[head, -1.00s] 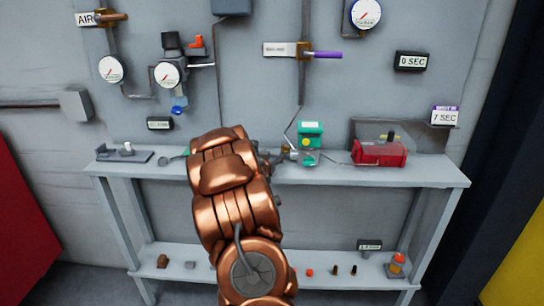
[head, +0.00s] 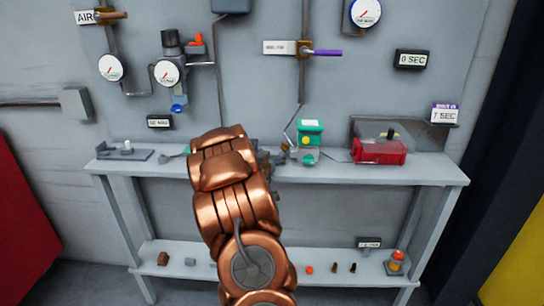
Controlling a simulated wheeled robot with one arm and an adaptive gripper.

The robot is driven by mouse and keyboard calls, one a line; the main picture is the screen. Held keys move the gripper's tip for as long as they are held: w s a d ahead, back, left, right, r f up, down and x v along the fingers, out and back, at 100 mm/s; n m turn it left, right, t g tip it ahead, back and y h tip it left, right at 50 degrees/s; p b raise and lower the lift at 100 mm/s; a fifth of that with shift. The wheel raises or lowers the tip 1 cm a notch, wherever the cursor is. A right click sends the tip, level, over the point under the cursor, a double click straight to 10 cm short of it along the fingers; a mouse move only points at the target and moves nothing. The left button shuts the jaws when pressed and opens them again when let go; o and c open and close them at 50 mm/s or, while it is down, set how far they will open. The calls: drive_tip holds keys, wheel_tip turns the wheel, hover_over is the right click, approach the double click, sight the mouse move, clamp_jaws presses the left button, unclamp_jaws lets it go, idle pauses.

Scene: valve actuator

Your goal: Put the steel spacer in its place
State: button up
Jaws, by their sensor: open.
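I cannot pick out the steel spacer with certainty. A small grey block (head: 190,262) lies on the lower shelf, left of my arm, but I cannot tell whether it is the spacer. My copper-coloured arm reaches over the bench and hides its middle. Only dark parts of my gripper (head: 268,158) show past the arm's right side, just above the bench top. The jaws look open, but the fingertips and anything between them are hidden. The green-topped unit (head: 309,142) stands on the bench just right of the gripper.
A red box (head: 379,151) under a clear cover stands at the bench's right. A grey plate with a small post (head: 125,152) lies at the left. The lower shelf (head: 330,281) holds several small parts. Gauges, valves and pipes cover the wall behind.

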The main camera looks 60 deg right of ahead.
drive_tip(key=shift+r, duration=0.2)
drive_tip(key=b+v, duration=0.2)
drive_tip(key=v, duration=1)
